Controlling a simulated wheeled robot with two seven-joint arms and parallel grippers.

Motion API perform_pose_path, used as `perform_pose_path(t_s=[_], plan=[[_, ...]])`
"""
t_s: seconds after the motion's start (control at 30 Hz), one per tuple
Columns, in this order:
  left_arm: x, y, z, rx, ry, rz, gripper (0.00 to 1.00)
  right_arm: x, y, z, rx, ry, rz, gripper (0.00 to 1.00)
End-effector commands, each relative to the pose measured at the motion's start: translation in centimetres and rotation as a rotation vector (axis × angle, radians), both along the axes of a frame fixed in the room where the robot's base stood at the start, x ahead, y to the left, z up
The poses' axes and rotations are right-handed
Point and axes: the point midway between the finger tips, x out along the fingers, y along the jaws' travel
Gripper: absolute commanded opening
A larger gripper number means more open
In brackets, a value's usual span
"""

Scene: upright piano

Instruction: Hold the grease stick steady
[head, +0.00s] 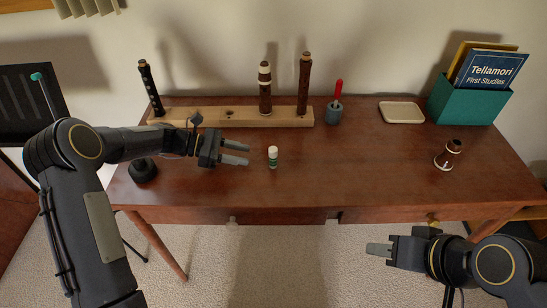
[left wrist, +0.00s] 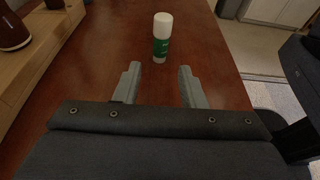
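The grease stick (head: 273,157) is a small upright tube with a white cap and a green lower part. It stands on the brown desk (head: 330,185), near the middle. In the left wrist view the grease stick (left wrist: 162,38) stands just beyond my fingertips, roughly between their lines. My left gripper (head: 248,154) is open and empty, a little to the left of the stick and not touching it; its parted fingers also show in the left wrist view (left wrist: 158,68). My right gripper (head: 378,250) is in front of the desk's front edge, far from the stick; its finger opening cannot be made out.
Behind the stick is a wooden rack (head: 205,117) holding dark instrument parts. A grey cup (head: 334,116) with a red-handled tool, a cream tray (head: 402,112), a teal book box (head: 470,102) and a short brown piece (head: 448,155) stand to the right. Desk around the stick is clear.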

Motion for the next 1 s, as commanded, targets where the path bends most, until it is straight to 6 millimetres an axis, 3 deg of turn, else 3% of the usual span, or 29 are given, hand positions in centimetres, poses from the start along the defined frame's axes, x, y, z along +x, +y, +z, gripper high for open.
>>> perform_pose_path(t_s=[0.3,0.5,0.7,1.0], plan=[[-0.1,-4.6,-1.7,0.002,-0.002,-0.005,0.37,0.0,0.0,-2.0,0.000,0.000,0.000,0.36],[-0.1,-6.9,-2.2,0.001,-0.001,-0.003,0.37,0.0,0.0,-2.1,0.000,0.000,0.000,0.36],[-0.1,-8.2,-2.5,0.002,-0.002,-0.002,0.37,0.0,0.0,-2.2,0.000,0.000,0.000,0.36],[-0.1,-8.4,-2.6,0.002,-0.002,-0.001,0.37,0.0,0.0,-2.2,0.000,0.000,0.000,0.36]])
